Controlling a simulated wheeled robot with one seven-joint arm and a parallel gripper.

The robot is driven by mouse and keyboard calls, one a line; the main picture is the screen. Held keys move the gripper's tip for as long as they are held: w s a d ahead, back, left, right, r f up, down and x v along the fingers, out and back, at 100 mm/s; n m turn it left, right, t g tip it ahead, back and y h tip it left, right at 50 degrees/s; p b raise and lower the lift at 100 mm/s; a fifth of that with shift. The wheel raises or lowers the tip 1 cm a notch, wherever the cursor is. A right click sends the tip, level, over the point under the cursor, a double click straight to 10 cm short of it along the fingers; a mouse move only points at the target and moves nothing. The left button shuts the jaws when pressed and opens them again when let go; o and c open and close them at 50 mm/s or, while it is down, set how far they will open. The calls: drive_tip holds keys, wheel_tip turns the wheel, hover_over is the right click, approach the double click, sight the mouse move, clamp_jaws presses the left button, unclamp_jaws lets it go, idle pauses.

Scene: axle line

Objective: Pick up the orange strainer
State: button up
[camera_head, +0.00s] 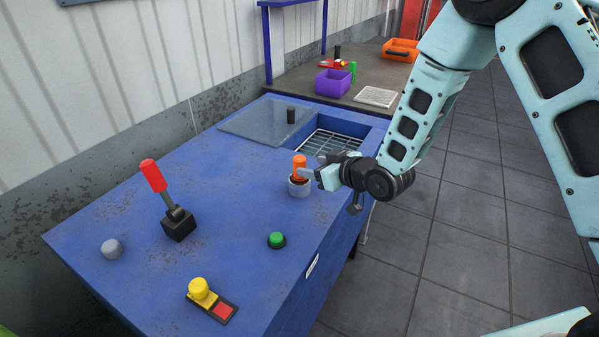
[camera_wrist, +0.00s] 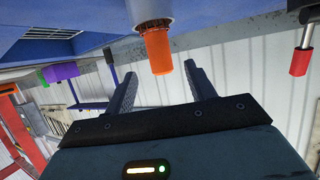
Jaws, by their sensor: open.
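The orange strainer (camera_head: 299,164) stands upright in a grey round holder (camera_head: 299,187) on the blue bench, near its right edge. In the wrist view the strainer (camera_wrist: 158,51) hangs upside down in the picture, below the grey holder (camera_wrist: 150,11), between and just beyond the two finger lines. My gripper (camera_head: 312,173) reaches in from the right at the strainer's height. Its two dark fingers (camera_wrist: 161,82) are apart with nothing held between them. In the head view the fingers partly overlap the strainer's right side, so contact cannot be told.
The blue bench (camera_head: 235,215) carries a red-handled lever (camera_head: 165,195), a grey knob (camera_head: 111,248), a green button (camera_head: 277,240) and a yellow button (camera_head: 202,290). A wire-grid basin (camera_head: 330,142) with a sliding glass lid (camera_head: 262,122) lies behind. A purple bin (camera_head: 333,83) stands farther back.

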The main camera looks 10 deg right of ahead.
sight(304, 164)
drive_tip(key=p+x, duration=0.2)
drive_tip(key=x, duration=0.3)
drive_tip(key=shift+a+r+p, duration=0.1)
drive_tip(key=shift+p, duration=0.2)
drive_tip(key=shift+w+a+f, duration=0.25)
drive_tip(key=shift+w+f, duration=0.1)
drive_tip(key=shift+w, duration=0.15)
drive_tip(key=c, duration=1.1)
